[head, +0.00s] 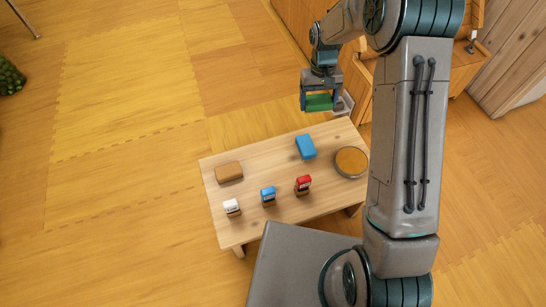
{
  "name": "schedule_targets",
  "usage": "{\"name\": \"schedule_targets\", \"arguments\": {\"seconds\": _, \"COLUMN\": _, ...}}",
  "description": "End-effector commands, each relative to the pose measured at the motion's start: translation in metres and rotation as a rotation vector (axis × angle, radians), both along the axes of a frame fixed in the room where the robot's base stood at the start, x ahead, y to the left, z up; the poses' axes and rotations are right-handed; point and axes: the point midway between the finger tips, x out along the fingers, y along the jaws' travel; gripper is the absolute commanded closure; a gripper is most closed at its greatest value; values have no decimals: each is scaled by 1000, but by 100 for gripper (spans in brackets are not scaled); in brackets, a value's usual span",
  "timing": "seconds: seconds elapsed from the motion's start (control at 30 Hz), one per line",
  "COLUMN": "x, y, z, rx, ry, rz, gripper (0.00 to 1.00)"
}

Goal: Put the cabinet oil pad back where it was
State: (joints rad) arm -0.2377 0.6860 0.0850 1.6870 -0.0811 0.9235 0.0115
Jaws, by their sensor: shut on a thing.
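My gripper (318,92) is shut on a green pad (319,103) and holds it above the floor, beyond the back edge of the low wooden table (250,222). A blue pad (306,147) lies on the table near its back edge. A brown block-like pad (229,172) lies at the table's back left. No label is readable, so I cannot tell by name which pad is the cabinet oil pad.
Three small jars or stamps, white-topped (232,207), blue-topped (268,196) and red-topped (303,185), stand along the table's front. A round dish (351,162) sits at its right. A wooden cabinet (466,66) stands behind my arm.

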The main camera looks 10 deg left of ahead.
Motion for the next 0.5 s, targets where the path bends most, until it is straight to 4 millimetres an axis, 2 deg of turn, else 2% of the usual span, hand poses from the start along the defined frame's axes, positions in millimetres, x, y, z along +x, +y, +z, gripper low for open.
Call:
{"name": "schedule_targets", "arguments": {"seconds": 0.03, "x": -2, "y": 26, "z": -13, "rx": 1, "ry": 3, "rz": 56, "gripper": 41}}
{"name": "schedule_targets", "arguments": {"seconds": 0.1, "x": -3, "y": 52, "z": -25, "rx": 1, "ry": 2, "rz": 112, "gripper": 41}}
{"name": "schedule_targets", "arguments": {"seconds": 0.2, "x": -7, "y": 78, "z": -38, "rx": 3, "ry": 2, "rz": 167, "gripper": 41}}
{"name": "schedule_targets", "arguments": {"seconds": 0.37, "x": -16, "y": 95, "z": -52, "rx": 5, "ry": 2, "rz": 204, "gripper": 41}}
{"name": "schedule_targets", "arguments": {"seconds": 0.5, "x": -41, "y": 99, "z": -69, "rx": 5, "ry": 3, "rz": 206, "gripper": 41}}
